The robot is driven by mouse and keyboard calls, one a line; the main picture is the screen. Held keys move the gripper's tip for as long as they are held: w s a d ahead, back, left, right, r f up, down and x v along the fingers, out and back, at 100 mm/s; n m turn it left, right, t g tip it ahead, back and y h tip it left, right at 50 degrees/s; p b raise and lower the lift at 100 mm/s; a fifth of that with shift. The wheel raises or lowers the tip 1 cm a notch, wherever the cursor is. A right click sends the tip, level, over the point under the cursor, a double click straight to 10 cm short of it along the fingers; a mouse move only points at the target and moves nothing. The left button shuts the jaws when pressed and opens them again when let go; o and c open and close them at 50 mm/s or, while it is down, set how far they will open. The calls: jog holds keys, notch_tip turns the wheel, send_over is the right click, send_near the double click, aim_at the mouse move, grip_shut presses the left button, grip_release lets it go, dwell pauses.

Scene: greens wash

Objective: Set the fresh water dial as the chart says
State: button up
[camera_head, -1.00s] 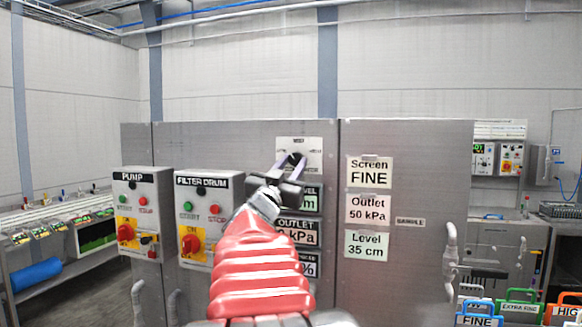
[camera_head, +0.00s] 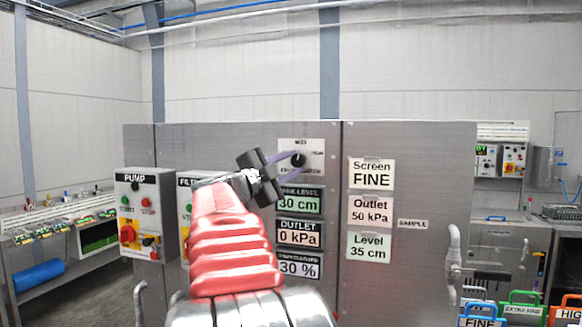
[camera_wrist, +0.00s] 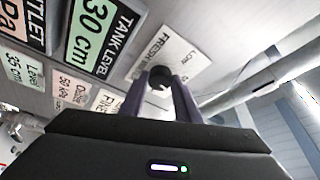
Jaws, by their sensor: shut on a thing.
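The fresh water dial is a black knob (camera_head: 299,160) on a white plate (camera_head: 315,145) with small lettering; I cannot read its setting. My gripper (camera_head: 297,158) reaches it from the left, its purple fingers on the knob. In the wrist view the knob (camera_wrist: 160,76) sits between the two fingertips, and part of the word FRESH shows on the plate (camera_wrist: 172,46). The chart is a set of cards: Screen FINE (camera_head: 371,174), Outlet 50 kPa (camera_head: 370,210) and Level 35 cm (camera_head: 368,246). The tank level display (camera_head: 300,204) reads 30 cm.
Below it the outlet display (camera_head: 299,238) reads 0 kPa, and a lower one (camera_head: 299,269) reads 30 %. The pump box (camera_head: 146,212) stands out at the left, with the filter drum box (camera_head: 184,225) partly behind my arm. Coloured-handled screens (camera_head: 520,308) stand at the lower right.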

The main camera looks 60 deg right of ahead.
jog(key=m+y, duration=0.1)
jog(key=m, duration=0.1)
jog(key=m+y, duration=0.1)
jog(key=m, duration=0.2)
jog(key=shift+r+m+g, duration=0.15)
jog(key=shift+m+g, duration=0.15)
dwell(0.4)
jog(key=o, duration=1)
jog(key=shift+o, duration=0.2)
jog(key=shift+r, duration=0.1)
jog(key=shift+w+a, duration=0.15)
jog(key=shift+a, duration=0.35)
jog(key=v, duration=1.2)
jog(key=shift+a, duration=0.4)
